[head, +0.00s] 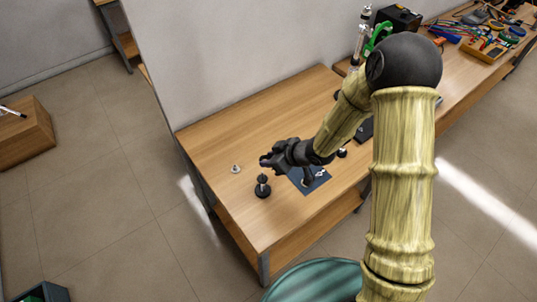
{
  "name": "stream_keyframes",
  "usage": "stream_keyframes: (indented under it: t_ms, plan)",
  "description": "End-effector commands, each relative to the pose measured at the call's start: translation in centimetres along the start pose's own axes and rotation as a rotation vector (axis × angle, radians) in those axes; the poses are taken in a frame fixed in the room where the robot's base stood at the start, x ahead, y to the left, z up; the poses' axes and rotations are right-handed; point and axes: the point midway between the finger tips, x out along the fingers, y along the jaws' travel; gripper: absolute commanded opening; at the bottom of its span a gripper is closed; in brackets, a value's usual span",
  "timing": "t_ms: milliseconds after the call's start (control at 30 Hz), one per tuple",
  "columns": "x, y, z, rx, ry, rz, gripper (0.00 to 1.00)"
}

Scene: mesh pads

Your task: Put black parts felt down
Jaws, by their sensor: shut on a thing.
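My gripper (268,161) is above the table's front left part and is shut on a small dark thing, seemingly a black part, which I can hardly tell from the dark fingers. A black part (262,190) with a round base and a narrower top stands just below the fingertips in the picture. I cannot tell whether they touch. A dark blue pad (322,186) lies under my wrist, partly hidden, with a dark and whitish shape on it. No felt face can be made out.
A small grey piece (235,169) stands left of my gripper on the wooden table (220,136). A round black thing (342,153) is right of my wrist, partly hidden. Tools (485,30) crowd the far bench. The table's back left is clear.

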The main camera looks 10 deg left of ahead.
Motion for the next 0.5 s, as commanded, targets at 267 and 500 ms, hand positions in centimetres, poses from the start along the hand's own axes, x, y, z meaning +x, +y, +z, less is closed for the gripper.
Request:
stream_keyframes:
  t_ms: [267,500]
  plan:
    - [-0.6,4.6,5.9,0.243,-0.007,0.244,0.1]
    - [-4.3,11.4,15.2,0.59,-0.007,0.595,0.1]
